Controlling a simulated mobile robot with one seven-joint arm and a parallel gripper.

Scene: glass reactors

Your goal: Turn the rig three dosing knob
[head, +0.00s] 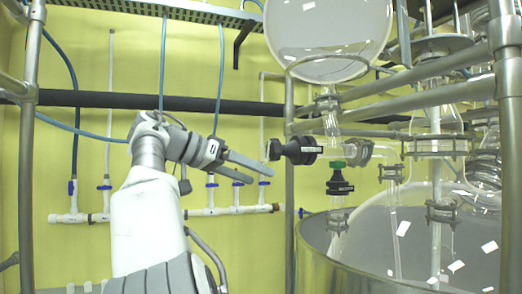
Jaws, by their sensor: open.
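A black ribbed knob (301,151) with a pale label lies sideways on the glass valve under the round flask (328,35). A second black knob (340,183) hangs below a green collar (338,164) on the same glassware. I cannot read the labels, so which rig this is stays unclear. My gripper (262,176) is open and empty, its two fingers pointing right. It appears left of and slightly below the sideways knob, apart from it in the picture. The depth between them is hard to judge.
Metal frame tubes (420,92) cross in front of the glassware at right. A large glass vessel (440,240) sits in a steel bath (325,270) at lower right. A white pipe with blue-handled valves (225,210) runs along the yellow wall, with blue hoses (162,65) above.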

